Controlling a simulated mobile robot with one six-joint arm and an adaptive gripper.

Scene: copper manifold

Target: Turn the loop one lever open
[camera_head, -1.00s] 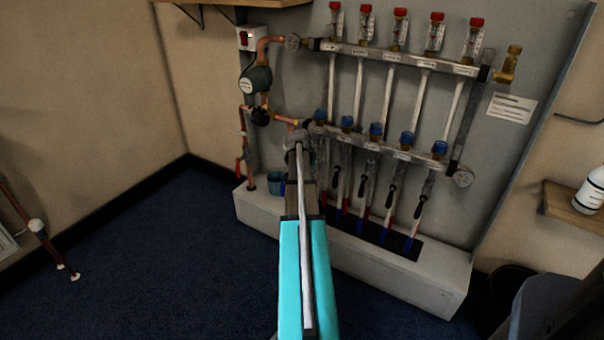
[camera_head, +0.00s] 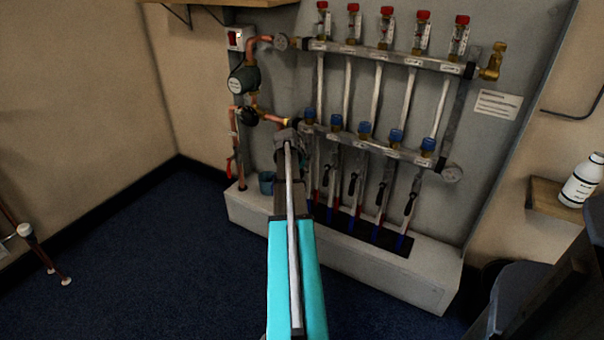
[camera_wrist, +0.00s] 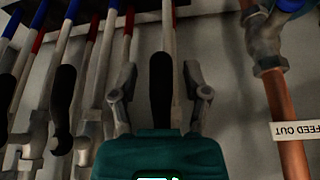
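In the wrist view a black lever (camera_wrist: 160,92) lies lengthwise in line with its pipe, midway between the two fingers of my gripper (camera_wrist: 159,80). The fingers are spread, with a gap on each side of the lever. This lever is the one nearest the copper pipe in that view and appears to be loop one's. In the head view my gripper (camera_head: 287,143) is at the left end of the lower manifold bar (camera_head: 375,147). It and my arm hide that lever there. The other black levers (camera_head: 352,184) show to the right, roughly along their pipes.
In the wrist view a copper pipe (camera_wrist: 284,110) labelled feed out is right of my gripper, and another black lever (camera_wrist: 64,105) is to its left. The pump (camera_head: 244,80) is left of the manifold. A white plinth (camera_head: 400,275) lies below. A bottle (camera_head: 582,182) stands on the right shelf.

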